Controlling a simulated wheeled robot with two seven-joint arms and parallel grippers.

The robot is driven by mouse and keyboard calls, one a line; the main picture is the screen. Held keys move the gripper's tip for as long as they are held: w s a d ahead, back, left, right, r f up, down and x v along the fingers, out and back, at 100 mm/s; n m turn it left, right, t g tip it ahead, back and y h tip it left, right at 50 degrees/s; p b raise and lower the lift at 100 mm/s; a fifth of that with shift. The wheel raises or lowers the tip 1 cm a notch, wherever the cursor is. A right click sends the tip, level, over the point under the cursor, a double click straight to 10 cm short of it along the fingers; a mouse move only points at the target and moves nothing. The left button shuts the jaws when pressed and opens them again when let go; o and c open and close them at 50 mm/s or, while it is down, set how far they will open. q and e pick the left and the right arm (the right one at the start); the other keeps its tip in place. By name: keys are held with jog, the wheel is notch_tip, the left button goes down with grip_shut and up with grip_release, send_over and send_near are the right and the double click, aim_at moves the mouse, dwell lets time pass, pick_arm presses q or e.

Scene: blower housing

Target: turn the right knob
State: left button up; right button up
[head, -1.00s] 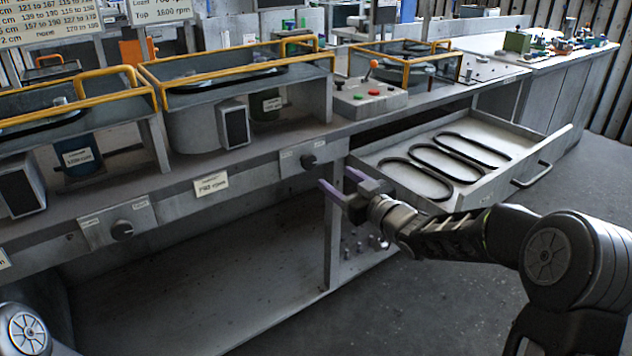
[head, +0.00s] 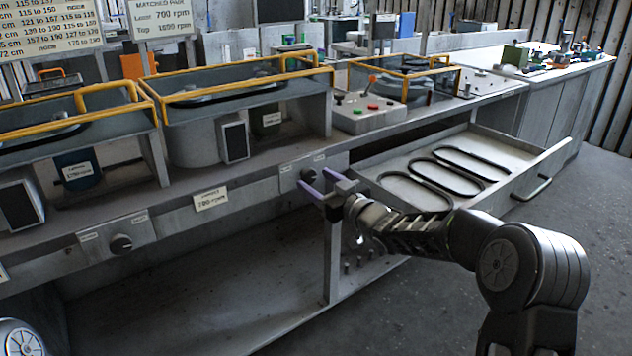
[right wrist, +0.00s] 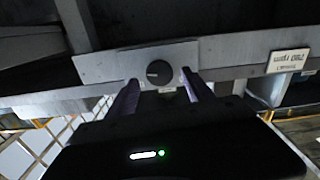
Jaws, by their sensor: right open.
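The right knob (head: 308,175) is a dark round dial on a light plate on the bench's front rail, left of the open drawer. My right gripper (head: 313,181) is at it, with its two purple fingers reaching toward the plate. In the right wrist view the knob (right wrist: 159,72) shows between and just beyond the tips of the open fingers (right wrist: 160,82). I see no clear contact. A second, left knob (head: 121,243) sits on a similar plate further left. My left gripper is out of view.
An open drawer (head: 548,160) with several black belts juts out just right of my right gripper. A control box (head: 367,112) with a red-tipped lever stands on the bench above. Yellow-framed guards (head: 240,80) line the bench top. The space under the rail is open.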

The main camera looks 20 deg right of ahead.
jog(key=shift+w+a, duration=0.2)
jog(key=shift+w, duration=0.3)
jog(key=shift+c, duration=0.2)
grip_shut()
dwell(0.3)
